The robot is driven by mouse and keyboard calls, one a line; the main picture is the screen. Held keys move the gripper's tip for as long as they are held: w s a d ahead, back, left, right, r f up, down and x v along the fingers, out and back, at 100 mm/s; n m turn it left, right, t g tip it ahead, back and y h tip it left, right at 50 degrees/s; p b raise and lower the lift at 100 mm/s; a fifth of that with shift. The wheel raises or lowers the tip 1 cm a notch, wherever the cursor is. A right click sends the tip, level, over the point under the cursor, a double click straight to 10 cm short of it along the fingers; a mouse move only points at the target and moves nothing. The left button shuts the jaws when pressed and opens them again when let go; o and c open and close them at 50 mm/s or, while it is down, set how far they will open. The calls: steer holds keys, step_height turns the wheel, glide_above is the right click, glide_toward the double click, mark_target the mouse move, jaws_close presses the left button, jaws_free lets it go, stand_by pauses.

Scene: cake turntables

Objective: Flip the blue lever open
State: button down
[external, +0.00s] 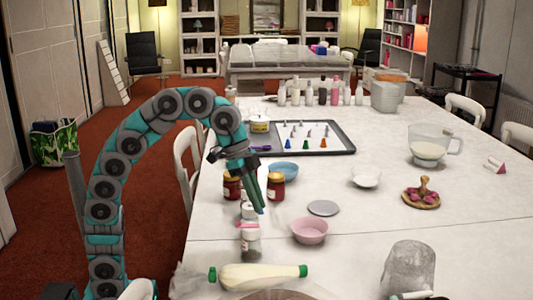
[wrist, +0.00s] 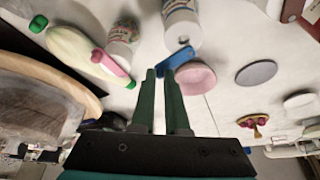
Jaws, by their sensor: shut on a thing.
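The blue lever (wrist: 175,62) sits on a white labelled jar (wrist: 181,28) in the wrist view; the same jar stands partly hidden behind my fingers in the external view (external: 247,209). My gripper (wrist: 161,73) has two green fingers, with a narrow gap between them, and is shut on the blue lever at the tips. In the external view my gripper (external: 260,210) reaches down beside the jar. The fingertips cover part of the lever, so its exact angle is hard to tell.
A jar with a pink lever (wrist: 110,64) stands close by. A pink bowl (external: 310,231), a grey disc (external: 323,208), red jars (external: 276,187) and a cream bottle (external: 258,276) with green ends surround the spot. A dark tray (external: 343,150) lies farther back.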

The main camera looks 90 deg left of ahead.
steer(key=c, duration=0.9)
jaws_free()
steer(key=p+v, duration=0.3)
steer(key=v, duration=0.4)
steer(key=shift+a+r, duration=0.1)
steer(key=shift+r, duration=0.3)
steer(key=shift+s, duration=0.1)
steer(key=s+a+f+n+g+p, duration=0.15)
steer(key=s+f+g, duration=0.35)
steer(key=s+f, duration=1.35)
steer(key=s+a+f+n, duration=0.1)
steer(key=s+f, duration=0.2)
steer(key=f, duration=0.2)
steer(key=s+a+f+n+y+b, duration=0.1)
steer(key=s+f+n, duration=0.1)
steer(key=s+f, duration=0.2)
steer(key=s+a+f+n+y, duration=0.1)
steer(key=s+f+n, duration=0.1)
steer(key=s+f, duration=0.2)
steer(key=shift+s+a+f+g, duration=0.1)
steer(key=shift+a+f+g, duration=0.1)
steer(key=shift+f, duration=0.65)
steer(key=shift+a+f+g, duration=0.15)
steer(key=shift+f+g, duration=0.05)
steer(key=shift+f, duration=0.65)
